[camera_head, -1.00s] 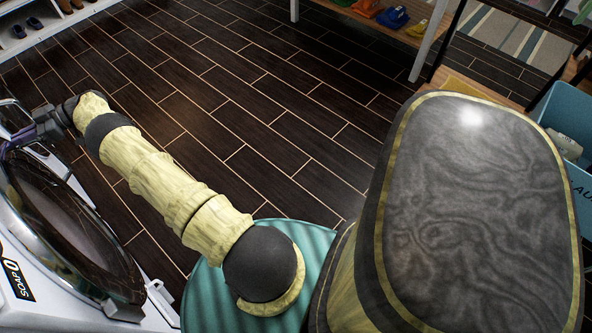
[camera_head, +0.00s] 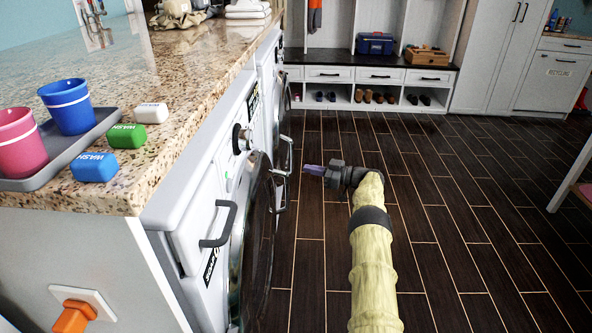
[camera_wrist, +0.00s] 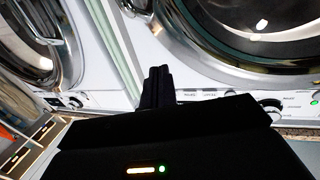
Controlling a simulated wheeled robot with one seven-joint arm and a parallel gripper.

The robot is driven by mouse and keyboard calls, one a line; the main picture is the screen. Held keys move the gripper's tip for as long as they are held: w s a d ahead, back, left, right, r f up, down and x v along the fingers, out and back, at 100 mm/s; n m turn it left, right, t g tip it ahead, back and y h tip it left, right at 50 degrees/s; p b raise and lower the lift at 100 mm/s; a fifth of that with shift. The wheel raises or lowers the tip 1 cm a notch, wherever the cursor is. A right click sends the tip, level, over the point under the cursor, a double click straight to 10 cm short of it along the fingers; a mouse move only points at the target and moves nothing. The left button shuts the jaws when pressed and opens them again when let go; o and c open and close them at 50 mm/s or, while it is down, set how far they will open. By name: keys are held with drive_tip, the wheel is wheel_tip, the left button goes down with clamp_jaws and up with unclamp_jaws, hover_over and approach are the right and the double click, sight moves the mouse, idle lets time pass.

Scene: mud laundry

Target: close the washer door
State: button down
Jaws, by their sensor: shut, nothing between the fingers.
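The near front-loading machine (camera_head: 197,222) stands under the counter at left. Its round door (camera_head: 257,235), with a metal rim and dark glass, lies close along the machine's front; I cannot tell whether it is fully flush. A grey handle (camera_head: 283,172) sticks out near the door's far edge. My gripper (camera_head: 311,170) is shut and empty, its purplish fingertips pointing left, a little right of this handle. In the wrist view the shut dark fingers (camera_wrist: 158,88) point toward white machine fronts, with a large round door (camera_wrist: 245,45) at upper right.
A second machine (camera_head: 273,72) stands beyond the near one. The dark floor (camera_head: 460,215) right of my arm is clear. Shoe cubbies (camera_head: 365,92) line the back.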

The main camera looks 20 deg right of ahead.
drive_tip(key=v, duration=0.3)
drive_tip(key=shift+w+d, duration=0.1)
drive_tip(key=shift+d, duration=0.25)
drive_tip(key=shift+w, duration=0.1)
